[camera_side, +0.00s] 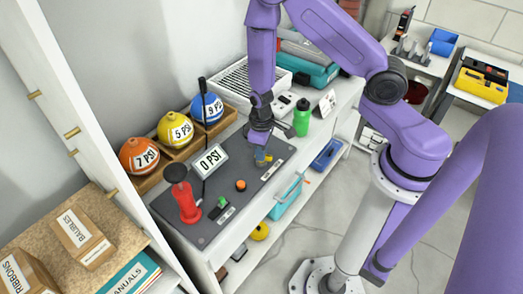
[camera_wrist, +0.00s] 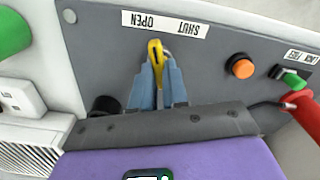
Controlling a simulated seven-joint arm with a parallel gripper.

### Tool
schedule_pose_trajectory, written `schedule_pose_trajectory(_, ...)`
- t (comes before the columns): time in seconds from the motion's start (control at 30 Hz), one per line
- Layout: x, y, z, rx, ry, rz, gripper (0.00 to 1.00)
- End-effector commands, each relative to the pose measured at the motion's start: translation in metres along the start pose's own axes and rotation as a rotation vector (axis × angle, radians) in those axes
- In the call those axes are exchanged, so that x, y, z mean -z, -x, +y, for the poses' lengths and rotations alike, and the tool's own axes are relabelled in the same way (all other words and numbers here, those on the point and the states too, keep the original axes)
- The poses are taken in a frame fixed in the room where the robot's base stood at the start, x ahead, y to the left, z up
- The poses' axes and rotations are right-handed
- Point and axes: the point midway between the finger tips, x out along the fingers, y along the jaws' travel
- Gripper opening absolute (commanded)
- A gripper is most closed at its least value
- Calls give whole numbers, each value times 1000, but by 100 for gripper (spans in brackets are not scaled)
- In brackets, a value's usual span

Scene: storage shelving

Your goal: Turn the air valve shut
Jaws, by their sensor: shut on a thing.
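The air valve's yellow handle (camera_wrist: 155,50) stands between the blue fingertips of my gripper (camera_wrist: 158,85) in the wrist view. The gripper is shut on it. A white label (camera_wrist: 166,24) reading OPEN and SHUT lies just beyond the handle, upside down in this view. The handle's tip lies near the middle of the label; its exact setting is unclear. In the side view, my gripper (camera_side: 261,150) points down at the far part of the grey panel (camera_side: 225,222), and the fingers largely hide the valve.
An orange button (camera_side: 241,185), a green switch (camera_side: 223,202) and a red pump (camera_side: 184,196) are on the panel. A 0 PSI sign (camera_side: 210,161) stands behind. A green bottle (camera_side: 302,118) stands right of the gripper.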

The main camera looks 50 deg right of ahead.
Motion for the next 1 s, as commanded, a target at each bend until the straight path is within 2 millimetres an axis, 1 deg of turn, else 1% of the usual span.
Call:
schedule_pose_trajectory(0.7, 0, 0, 0, 0, -684, 0, 0)
schedule_pose_trajectory(1.0, 0, 0, 0, 1, -933, 0, 0)
